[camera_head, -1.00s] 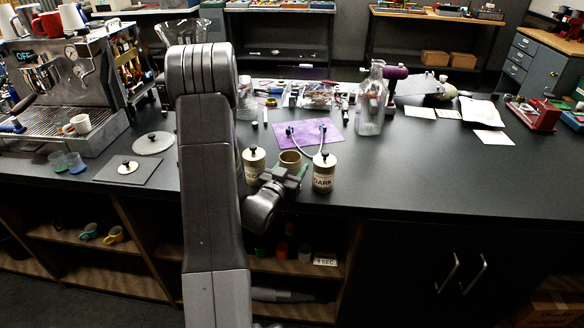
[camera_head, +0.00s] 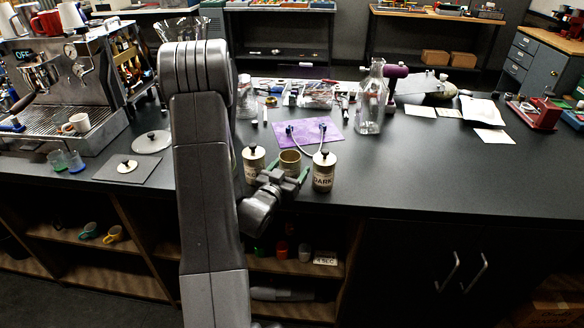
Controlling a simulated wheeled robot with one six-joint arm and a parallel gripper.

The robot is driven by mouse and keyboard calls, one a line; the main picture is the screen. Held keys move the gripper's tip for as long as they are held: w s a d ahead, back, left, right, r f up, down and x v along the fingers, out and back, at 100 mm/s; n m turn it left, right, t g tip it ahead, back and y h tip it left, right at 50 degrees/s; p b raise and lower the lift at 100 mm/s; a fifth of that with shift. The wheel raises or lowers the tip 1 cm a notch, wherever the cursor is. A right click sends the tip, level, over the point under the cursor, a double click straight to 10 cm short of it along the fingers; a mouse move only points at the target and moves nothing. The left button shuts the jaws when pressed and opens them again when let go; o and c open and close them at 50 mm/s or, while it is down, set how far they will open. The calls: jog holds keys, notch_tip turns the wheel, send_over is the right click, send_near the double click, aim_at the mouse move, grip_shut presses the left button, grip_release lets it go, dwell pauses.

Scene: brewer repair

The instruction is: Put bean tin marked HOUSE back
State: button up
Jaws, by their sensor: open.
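Three bean tins stand near the front edge of the dark counter (camera_head: 420,170). I cannot read HOUSE on any tin. My gripper (camera_head: 285,176) is open in front of the middle tin, its green-tipped fingers to either side. Whether they touch a tin is unclear. A knobbed lid (camera_head: 127,167) lies on a grey mat (camera_head: 145,173) at left.
A purple mat (camera_head: 300,131) with a blue-ended hose lies behind the tins. A glass bottle (camera_head: 370,105) stands behind to the right. The espresso machine (camera_head: 60,75) and small cups fill the left. The right front of the counter is clear.

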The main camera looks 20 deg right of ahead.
jog(key=b+v, duration=0.2)
jog(key=v, duration=0.8)
jog(key=shift+a, duration=0.15)
